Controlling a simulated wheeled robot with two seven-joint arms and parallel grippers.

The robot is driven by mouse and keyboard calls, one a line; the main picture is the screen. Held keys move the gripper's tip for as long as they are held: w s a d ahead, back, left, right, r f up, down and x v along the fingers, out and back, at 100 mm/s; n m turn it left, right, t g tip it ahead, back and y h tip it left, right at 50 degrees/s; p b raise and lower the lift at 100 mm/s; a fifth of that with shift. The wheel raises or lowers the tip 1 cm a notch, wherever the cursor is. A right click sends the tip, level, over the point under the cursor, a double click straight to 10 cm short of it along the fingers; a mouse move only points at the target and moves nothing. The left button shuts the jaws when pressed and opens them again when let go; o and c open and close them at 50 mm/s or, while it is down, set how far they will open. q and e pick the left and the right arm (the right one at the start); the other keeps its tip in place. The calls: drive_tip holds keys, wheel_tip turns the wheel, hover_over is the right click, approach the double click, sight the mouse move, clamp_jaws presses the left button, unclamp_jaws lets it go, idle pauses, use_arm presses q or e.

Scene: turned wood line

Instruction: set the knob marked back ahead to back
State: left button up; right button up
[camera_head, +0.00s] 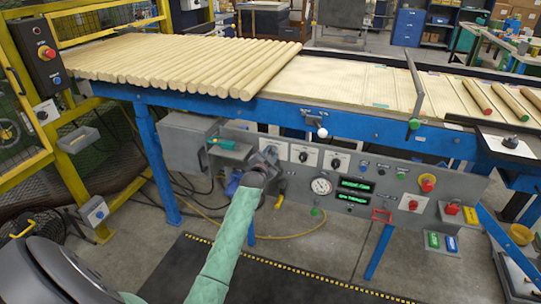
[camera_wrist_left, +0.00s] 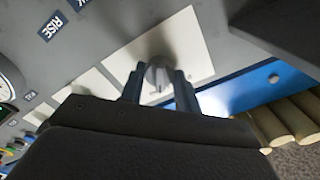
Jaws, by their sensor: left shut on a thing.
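The control panel (camera_head: 380,190) hangs under the front of the blue line frame, with a row of knobs on white plates. My left gripper (camera_head: 264,163) reaches the leftmost plate. In the left wrist view, my left gripper (camera_wrist_left: 158,88) is shut on a grey knob (camera_wrist_left: 157,73), one finger on each side. The knob sits on a white plate (camera_wrist_left: 190,45); its marking cannot be read, and the gripper hides part of it. Two more knobs, the middle one (camera_head: 304,156) and the right one (camera_head: 336,162), stand on their own plates. My right gripper is not in view.
A gauge (camera_head: 321,186), green displays (camera_head: 356,186) and a red button (camera_head: 428,182) are on the panel to the right. A grey box (camera_head: 193,142) stands left of it. Wooden rods (camera_head: 190,62) lie on the line above.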

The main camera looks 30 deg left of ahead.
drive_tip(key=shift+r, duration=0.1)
use_arm(q)
drive_tip(key=shift+n+p, duration=0.35)
drive_tip(key=shift+n, duration=0.15)
drive_tip(key=n+p, duration=0.2)
drive_tip(key=n, duration=0.2)
drive_tip(key=shift+r+n, duration=0.1)
drive_tip(key=shift+n, duration=0.3)
drive_tip(key=shift+n+p, duration=0.45)
drive_tip(key=shift+n, duration=0.45)
drive_tip(key=shift+n+p, duration=0.35)
drive_tip(key=shift+n, duration=1.65)
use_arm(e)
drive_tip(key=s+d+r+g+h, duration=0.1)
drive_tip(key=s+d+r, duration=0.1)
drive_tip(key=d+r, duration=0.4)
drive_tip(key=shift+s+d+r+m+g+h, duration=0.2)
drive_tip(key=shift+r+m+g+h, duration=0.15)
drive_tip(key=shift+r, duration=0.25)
use_arm(q)
drive_tip(key=shift+n, duration=0.3)
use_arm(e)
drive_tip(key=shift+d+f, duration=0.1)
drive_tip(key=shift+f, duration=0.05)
